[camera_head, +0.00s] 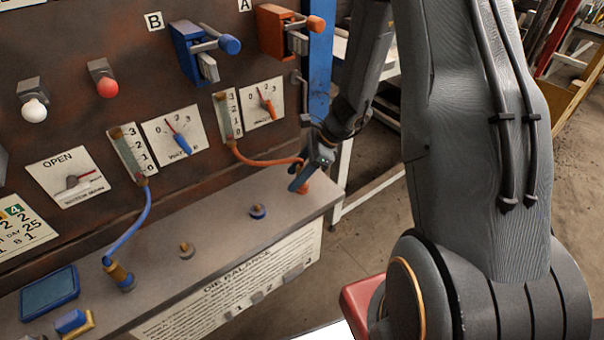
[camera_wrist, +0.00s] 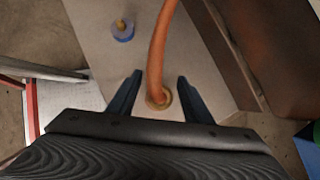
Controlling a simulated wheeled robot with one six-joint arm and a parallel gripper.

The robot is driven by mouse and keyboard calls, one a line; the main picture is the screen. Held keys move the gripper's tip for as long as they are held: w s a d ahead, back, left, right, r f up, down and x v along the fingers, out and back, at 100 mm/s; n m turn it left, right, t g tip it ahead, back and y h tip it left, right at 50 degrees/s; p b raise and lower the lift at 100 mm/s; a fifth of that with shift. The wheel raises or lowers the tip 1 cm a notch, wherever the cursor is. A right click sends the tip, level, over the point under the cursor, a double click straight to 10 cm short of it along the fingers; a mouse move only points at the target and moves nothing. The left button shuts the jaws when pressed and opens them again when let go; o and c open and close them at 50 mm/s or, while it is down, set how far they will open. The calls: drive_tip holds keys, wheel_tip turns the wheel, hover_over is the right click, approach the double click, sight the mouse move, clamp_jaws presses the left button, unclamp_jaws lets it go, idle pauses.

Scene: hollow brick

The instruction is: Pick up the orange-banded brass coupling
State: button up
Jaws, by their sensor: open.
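The orange-banded brass coupling (camera_wrist: 158,99) sits on the ledge at the end of the orange hose (camera_wrist: 160,45). The wrist view looks down on its round brass rim, with the hose bending up from it. My gripper (camera_wrist: 160,76) is open, with one dark finger on each side of the coupling and a gap to both. In the head view my gripper (camera_head: 308,176) is low over the right end of the ledge and hides most of the coupling. A bit of orange (camera_head: 304,188) shows beside the fingers. I cannot tell the exact finger height.
The grey ledge (camera_head: 222,232) carries a blue-ringed fitting (camera_head: 258,211), a bare brass fitting (camera_head: 187,250) and a brass coupling (camera_head: 120,277) on a blue hose (camera_head: 142,222). The rusty panel (camera_head: 90,130) with gauges and clamps rises behind. A blue post (camera_head: 319,60) stands near my arm.

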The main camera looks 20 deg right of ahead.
drive_tip(key=shift+w+a+f, duration=0.1)
drive_tip(key=shift+a+f, duration=0.15)
drive_tip(key=shift+f, duration=0.25)
clamp_jaws()
drive_tip(key=shift+r, duration=0.1)
